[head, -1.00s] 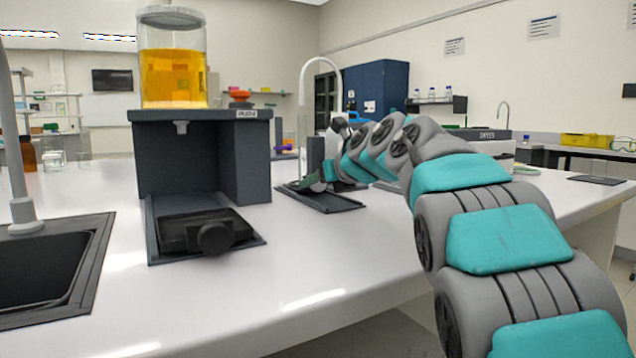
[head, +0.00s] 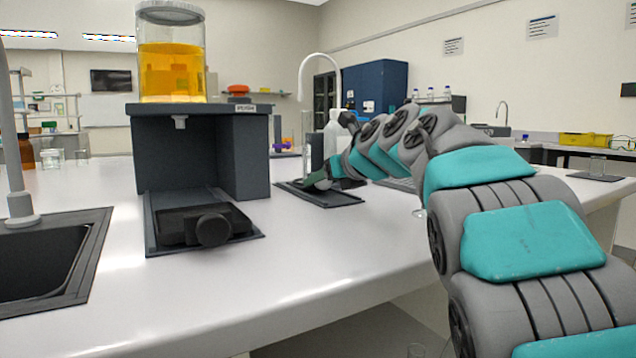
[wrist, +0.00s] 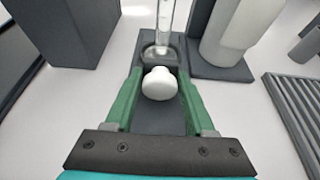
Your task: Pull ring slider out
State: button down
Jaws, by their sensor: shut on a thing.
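My gripper (wrist: 158,78) has its green fingers on both sides of a white round knob (wrist: 159,84) and is shut on it in the wrist view. The knob sits at the near end of a dark slider piece (wrist: 160,50), whose rounded seat lies under an upright clear tube (wrist: 164,22). A dark base strip (wrist: 158,120) runs below the knob between the fingers. In the head view my gripper (head: 318,181) is low over a dark tray (head: 340,199) on the bench. There my fingers and arm partly hide the knob and slider.
A dark stand (head: 238,150) holding a cylinder of yellow liquid (head: 171,70) is left of my gripper, with a black knob (head: 213,230) at its front. A white bottle (wrist: 240,25) and a grey ribbed rack (wrist: 296,112) are close on the right. The front bench (head: 290,270) is clear.

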aim_at(350, 208)
jog(key=s+d+b, duration=0.1)
jog(key=s, duration=0.1)
jog(key=s+d+b, duration=0.1)
jog(key=s+d, duration=0.1)
jog(key=s, duration=0.1)
jog(key=s+d+b, duration=0.1)
jog(key=s+d, duration=0.1)
jog(key=s, duration=0.1)
jog(key=shift+d, duration=0.25)
jog(key=shift+c, duration=1.8)
grip_release()
jog(key=shift+v, duration=3.9)
